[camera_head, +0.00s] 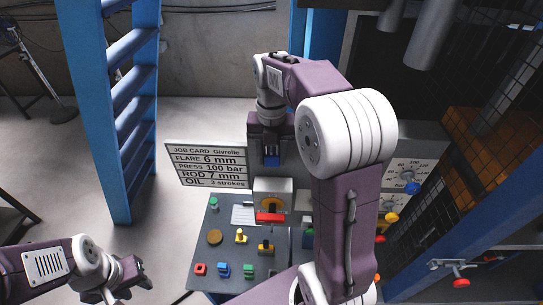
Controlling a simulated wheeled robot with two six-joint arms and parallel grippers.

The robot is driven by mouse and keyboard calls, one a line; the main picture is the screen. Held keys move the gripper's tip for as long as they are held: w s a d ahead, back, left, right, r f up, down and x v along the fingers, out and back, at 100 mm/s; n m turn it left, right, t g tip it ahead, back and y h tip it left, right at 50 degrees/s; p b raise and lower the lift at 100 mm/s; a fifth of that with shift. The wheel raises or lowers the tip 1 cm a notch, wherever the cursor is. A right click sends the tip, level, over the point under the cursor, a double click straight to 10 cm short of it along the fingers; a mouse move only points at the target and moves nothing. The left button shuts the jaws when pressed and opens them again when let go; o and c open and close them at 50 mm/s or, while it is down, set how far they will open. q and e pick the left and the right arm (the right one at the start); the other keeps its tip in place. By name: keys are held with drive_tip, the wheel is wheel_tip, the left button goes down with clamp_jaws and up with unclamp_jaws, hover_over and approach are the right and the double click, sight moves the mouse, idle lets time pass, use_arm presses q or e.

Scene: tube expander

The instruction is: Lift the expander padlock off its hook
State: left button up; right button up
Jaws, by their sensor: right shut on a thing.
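My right gripper (270,150) points down in front of the wall, beyond the panel. It is shut on a small blue thing (271,161), which looks like the padlock; the gripper covers most of it. I cannot make out its shackle or the hook, nor whether they touch. My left gripper (138,275) is low at the left, apart from the panel, with its fingers spread and nothing seen between them.
A job card sign (207,165) stands left of the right gripper. Below is a dark panel (222,255) with several coloured knobs and a box with a red part (270,217). A blue ladder-like frame (122,130) stands left. A gauge plate (415,170) is at right.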

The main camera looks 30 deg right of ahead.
drive_tip(key=shift+s+a+r, duration=0.15)
drive_tip(key=shift+s+a, duration=0.2)
drive_tip(key=shift+s, duration=0.2)
drive_tip(key=shift+s+a+r, duration=0.15)
drive_tip(key=shift+s+a, duration=0.2)
drive_tip(key=shift+s, duration=0.2)
drive_tip(key=shift+b, duration=0.3)
drive_tip(key=s+a+b, duration=0.1)
drive_tip(key=s+a, duration=0.2)
drive_tip(key=s, duration=0.3)
drive_tip(key=shift+a+b, duration=0.3)
drive_tip(key=shift+b, duration=0.1)
